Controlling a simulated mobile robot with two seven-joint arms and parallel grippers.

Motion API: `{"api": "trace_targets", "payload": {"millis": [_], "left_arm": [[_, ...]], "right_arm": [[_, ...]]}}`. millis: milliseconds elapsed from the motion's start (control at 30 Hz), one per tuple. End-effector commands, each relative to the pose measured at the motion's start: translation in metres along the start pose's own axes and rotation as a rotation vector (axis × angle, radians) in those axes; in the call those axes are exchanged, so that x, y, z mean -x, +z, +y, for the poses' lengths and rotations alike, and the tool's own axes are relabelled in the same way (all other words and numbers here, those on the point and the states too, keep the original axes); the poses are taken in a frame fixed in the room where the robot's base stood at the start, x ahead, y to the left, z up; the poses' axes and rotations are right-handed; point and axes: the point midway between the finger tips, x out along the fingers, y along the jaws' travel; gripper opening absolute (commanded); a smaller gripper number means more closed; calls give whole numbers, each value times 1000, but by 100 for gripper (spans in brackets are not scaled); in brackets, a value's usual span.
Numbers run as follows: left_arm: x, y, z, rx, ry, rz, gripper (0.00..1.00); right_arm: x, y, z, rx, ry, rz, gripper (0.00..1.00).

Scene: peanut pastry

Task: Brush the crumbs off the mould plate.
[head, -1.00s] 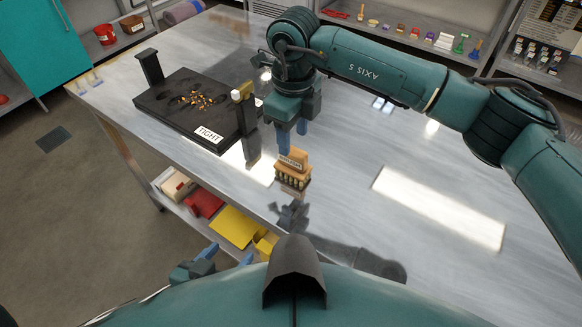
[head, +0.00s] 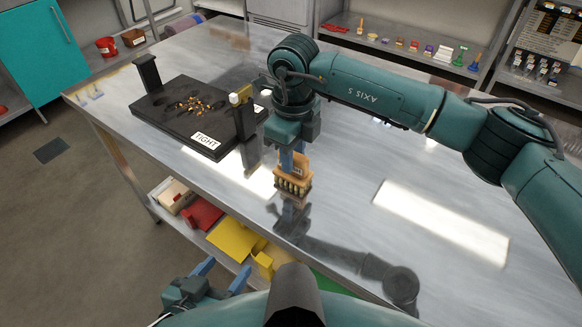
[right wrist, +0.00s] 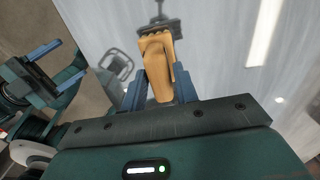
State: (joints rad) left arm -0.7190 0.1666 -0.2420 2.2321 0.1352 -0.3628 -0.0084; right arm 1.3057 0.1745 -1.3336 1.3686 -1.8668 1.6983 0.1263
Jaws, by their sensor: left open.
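The black mould plate (head: 160,114) lies on the table at the upper left in the head view, with a "TIGHT" label at its near corner. Brown and yellow crumbs (head: 190,104) are scattered over its hollows. A wooden brush (head: 292,180) is upright, bristles down, at the table in front of me. My right gripper (head: 293,158) points down with its blue fingers on either side of the brush's handle; the brush also shows between them in the right wrist view (right wrist: 157,62). Whether the fingers press on it is unclear. My left gripper (head: 226,268) is open and empty, beyond the table's near edge.
A dark post (head: 146,75) and a second post (head: 243,115) with a pale knob flank the plate. The table (head: 350,170) is clear to the right. A lower shelf with red and yellow items (head: 232,238) lies under the near edge.

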Motion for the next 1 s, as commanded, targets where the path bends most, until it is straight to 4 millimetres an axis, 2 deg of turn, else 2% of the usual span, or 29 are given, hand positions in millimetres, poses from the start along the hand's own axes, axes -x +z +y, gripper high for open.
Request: {"api": "trace_targets", "payload": {"millis": [67,333,633,1000], "left_arm": [[0,1,0,0,0,-2,62],[0,2,0,-1,0,-4,62],[0,0,0,-1,0,-5,62],[6,-13,2,-1,0,-4,62]], "right_arm": [[0,0,0,0,0,0,23],[0,0,0,0,0,0,1],[3,0,0,0,-1,-1,0],[32,0,0,0,-1,-1,0]]}}
